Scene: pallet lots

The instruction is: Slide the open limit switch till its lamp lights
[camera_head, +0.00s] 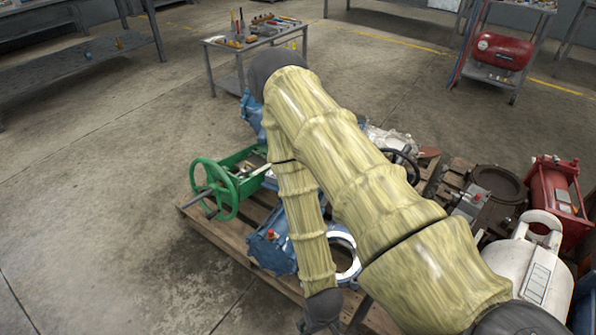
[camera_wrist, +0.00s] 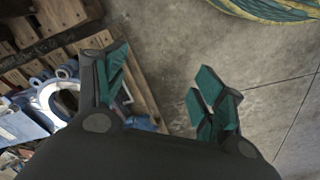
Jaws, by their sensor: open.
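My gripper (camera_wrist: 160,92) shows in the wrist view with its teal finger pads wide apart and nothing between them. It hangs over bare floor beside the pallet edge. In the head view my arm bends down towards the bottom middle, and the fingers are not seen there. I cannot tell which part is the open limit switch. A blue valve body (camera_head: 262,252) carries a small red part (camera_head: 270,234) that may be a lamp or button. A small grey box with a red part (camera_head: 470,200) sits farther right. No lit lamp can be made out.
A wooden pallet (camera_head: 222,238) holds a green handwheel unit (camera_head: 229,190) and a blue body with a white ring flange (camera_wrist: 48,98). Red (camera_head: 560,195) and white (camera_head: 532,262) equipment stands right. A tool table (camera_head: 225,82) is behind. The left floor is clear.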

